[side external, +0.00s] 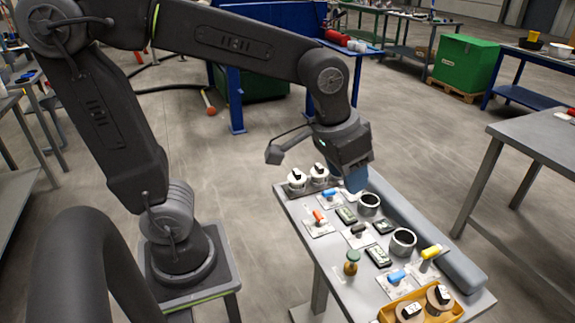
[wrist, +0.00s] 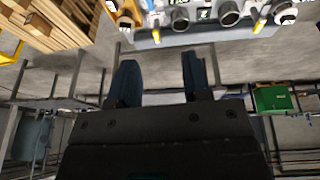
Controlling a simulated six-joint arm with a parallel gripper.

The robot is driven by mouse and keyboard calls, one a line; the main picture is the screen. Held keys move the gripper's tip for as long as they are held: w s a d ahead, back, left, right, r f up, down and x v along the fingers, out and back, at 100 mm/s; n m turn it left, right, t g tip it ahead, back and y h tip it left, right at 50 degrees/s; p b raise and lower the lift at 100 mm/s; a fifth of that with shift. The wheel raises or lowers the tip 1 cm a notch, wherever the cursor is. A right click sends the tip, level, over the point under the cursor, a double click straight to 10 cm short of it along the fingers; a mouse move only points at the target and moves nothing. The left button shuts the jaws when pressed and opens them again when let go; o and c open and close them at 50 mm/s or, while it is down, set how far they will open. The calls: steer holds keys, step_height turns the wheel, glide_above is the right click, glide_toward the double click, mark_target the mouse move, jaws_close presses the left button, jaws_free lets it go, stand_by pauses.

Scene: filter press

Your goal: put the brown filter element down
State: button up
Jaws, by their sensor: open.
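One brown piece also shows at the top of the wrist view (wrist: 125,23). My gripper (side external: 355,180) is above the far end of the table, well away from that tray. In the wrist view my gripper (wrist: 160,78) has its blue fingers apart with nothing between them.
Two white filter elements (side external: 297,181) stand at the table's far left corner. Two grey open rings (side external: 403,242), several plates with coloured handles (side external: 319,216) and a green-topped brass piece (side external: 351,262) crowd the table. A grey padded rail (side external: 440,255) runs along its right edge.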

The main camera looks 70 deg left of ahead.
steer(key=s+a+t, duration=0.2)
steer(key=s+a, duration=0.3)
steer(key=s, duration=0.3)
steer(key=shift+s+y, duration=0.3)
steer(key=shift+s, duration=0.05)
stand_by(0.8)
